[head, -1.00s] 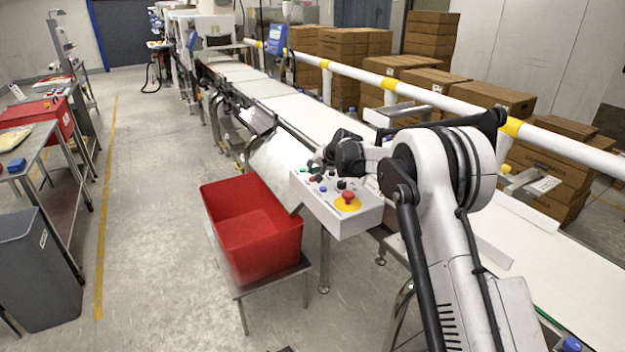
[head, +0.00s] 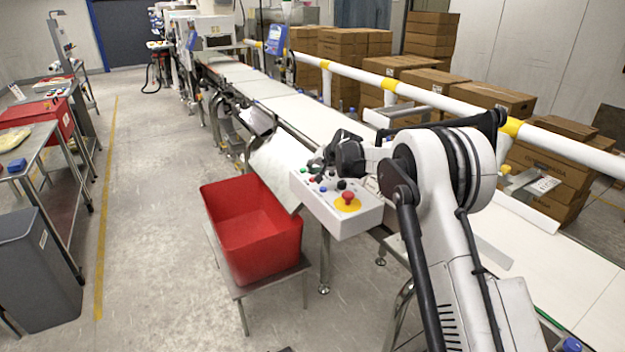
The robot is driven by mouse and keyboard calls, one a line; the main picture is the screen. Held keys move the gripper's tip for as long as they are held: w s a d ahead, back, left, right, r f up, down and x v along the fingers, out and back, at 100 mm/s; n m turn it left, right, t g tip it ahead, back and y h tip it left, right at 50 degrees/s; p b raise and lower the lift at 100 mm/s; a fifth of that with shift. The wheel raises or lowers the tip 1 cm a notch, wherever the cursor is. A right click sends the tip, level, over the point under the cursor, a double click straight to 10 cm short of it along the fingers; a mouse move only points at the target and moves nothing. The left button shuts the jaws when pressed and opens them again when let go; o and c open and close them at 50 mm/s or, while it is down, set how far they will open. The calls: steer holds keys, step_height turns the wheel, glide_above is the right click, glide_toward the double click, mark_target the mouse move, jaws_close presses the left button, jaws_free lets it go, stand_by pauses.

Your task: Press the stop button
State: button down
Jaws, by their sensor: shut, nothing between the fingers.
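A white control box (head: 325,213) is mounted on the near side of the conveyor. Its sloped top carries a large red mushroom button (head: 347,197) on a yellow disc at the near end. Several small buttons, including a blue one (head: 323,189), and black knobs sit farther along the top. My gripper (head: 317,167) is shut and empty at the far end of the box, low over the small buttons. It is apart from the red mushroom button. The fingers are dark and small, and I cannot tell whether they touch a button. They hide part of the panel's far edge.
A red bin (head: 252,240) stands on a low metal stand left of the box. The white conveyor belt (head: 300,112) runs behind it, with a white-and-yellow rail (head: 430,97) and cardboard boxes (head: 405,75) beyond.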

steer(key=shift+f, duration=0.15)
steer(key=shift+f+b, duration=0.25)
steer(key=shift+b, duration=0.1)
steer(key=shift+f+b, duration=0.4)
steer(key=shift+f, duration=0.15)
stand_by(0.7)
steer(key=shift+r, duration=0.1)
steer(key=shift+r+p, duration=0.3)
steer(key=shift+r, duration=0.55)
steer(key=shift+r+p, duration=0.85)
steer(key=shift+r, duration=1.65)
step_height(320, 180, up, 9)
steer(key=p, duration=0.3)
